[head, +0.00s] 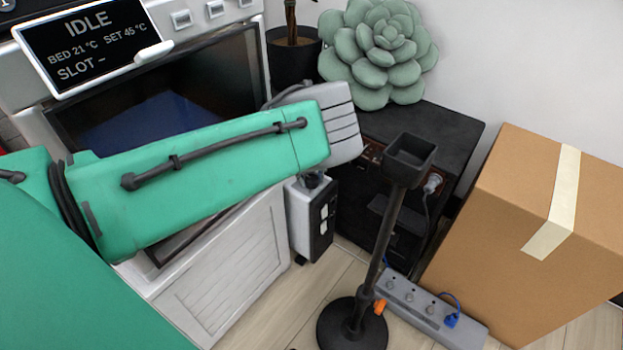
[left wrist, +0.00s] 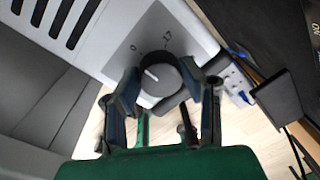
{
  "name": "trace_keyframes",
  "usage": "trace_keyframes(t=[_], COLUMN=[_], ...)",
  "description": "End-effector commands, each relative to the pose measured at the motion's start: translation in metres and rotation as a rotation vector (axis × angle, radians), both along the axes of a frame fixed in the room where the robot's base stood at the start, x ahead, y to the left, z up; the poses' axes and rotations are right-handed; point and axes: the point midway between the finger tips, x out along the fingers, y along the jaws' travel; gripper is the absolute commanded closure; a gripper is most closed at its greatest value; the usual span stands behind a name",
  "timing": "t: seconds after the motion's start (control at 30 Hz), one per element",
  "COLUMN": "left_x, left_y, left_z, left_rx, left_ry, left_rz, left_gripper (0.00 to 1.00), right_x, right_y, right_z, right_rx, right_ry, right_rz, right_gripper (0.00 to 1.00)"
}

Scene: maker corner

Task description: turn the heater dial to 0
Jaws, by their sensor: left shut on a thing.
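The heater dial (left wrist: 160,84) is a dark round knob with a short white pointer line, on a light grey panel (left wrist: 187,25) with printed marks and black vent slots. In the head view my green left arm crosses from the left and hides the dial. My right gripper is out of view.
A machine with an "IDLE" screen (head: 88,40) stands left. A black cabinet (head: 455,125) carries a succulent (head: 385,50). A black stand (head: 375,250), a grey power strip (head: 405,297) and a cardboard box (head: 520,225) stand right. Some bare floor shows in front.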

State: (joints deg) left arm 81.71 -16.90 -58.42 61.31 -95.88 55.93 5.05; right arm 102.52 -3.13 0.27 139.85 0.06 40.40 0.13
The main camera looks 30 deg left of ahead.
Motion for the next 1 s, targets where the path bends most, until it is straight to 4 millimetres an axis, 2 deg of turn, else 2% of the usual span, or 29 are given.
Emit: trace_keyframes(t=[0.57, 0.6, 0.63, 1.0], left_x=[-0.0024, -0.0023, -0.0023, -0.0006], left_y=[-0.0021, -0.0022, -0.0021, -0.0009], left_z=[-0.0029, -0.0029, -0.0028, 0.0031], left_rx=[-0.005, -0.005, -0.005, -0.001], left_ry=[0.006, 0.006, 0.006, 0.001], left_rz=[0.031, 0.031, 0.031, 0.03], left_gripper=[0.94, 0.51, 0.45, 0.45], right_x=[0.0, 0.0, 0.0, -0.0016], right_y=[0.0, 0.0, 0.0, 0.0], right_z=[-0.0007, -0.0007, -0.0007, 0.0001], right_rx=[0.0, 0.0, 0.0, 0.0], right_ry=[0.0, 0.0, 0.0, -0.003], right_rz=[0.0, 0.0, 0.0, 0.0], right_gripper=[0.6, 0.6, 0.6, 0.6])
